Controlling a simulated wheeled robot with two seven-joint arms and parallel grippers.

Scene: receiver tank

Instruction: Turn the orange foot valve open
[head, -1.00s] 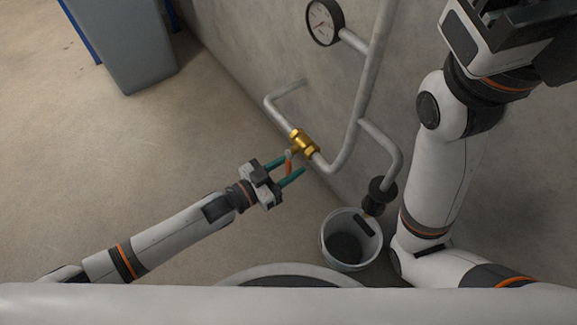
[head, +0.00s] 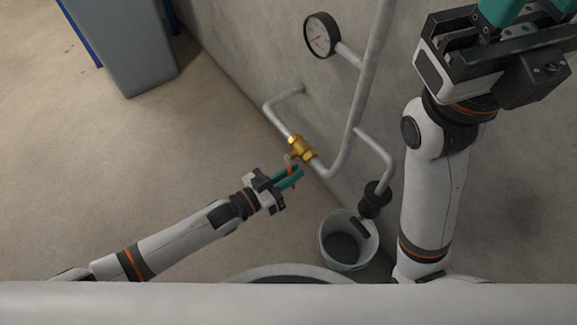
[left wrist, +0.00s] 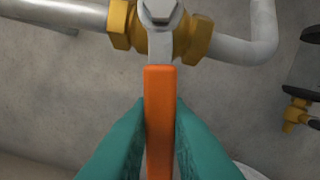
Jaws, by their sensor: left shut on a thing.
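The orange foot valve is a brass body (head: 301,149) in the low grey pipe, with an orange lever handle (left wrist: 160,120). In the left wrist view, the brass body (left wrist: 128,25) is at the top, and the handle points straight down from the bolt, square to the pipe. My left gripper (head: 295,177) is shut on the handle, with a teal finger on each side. In the head view the fingers hide most of the handle. My right gripper (head: 520,12) is high at the upper right, its fingertips cut off by the frame.
A pressure gauge (head: 321,35) is on the wall pipe above. A drain pipe with a black fitting (head: 374,200) hangs over a white bucket (head: 327,250). A grey bin (head: 125,50) stands at the back left. The floor left of my left arm is clear.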

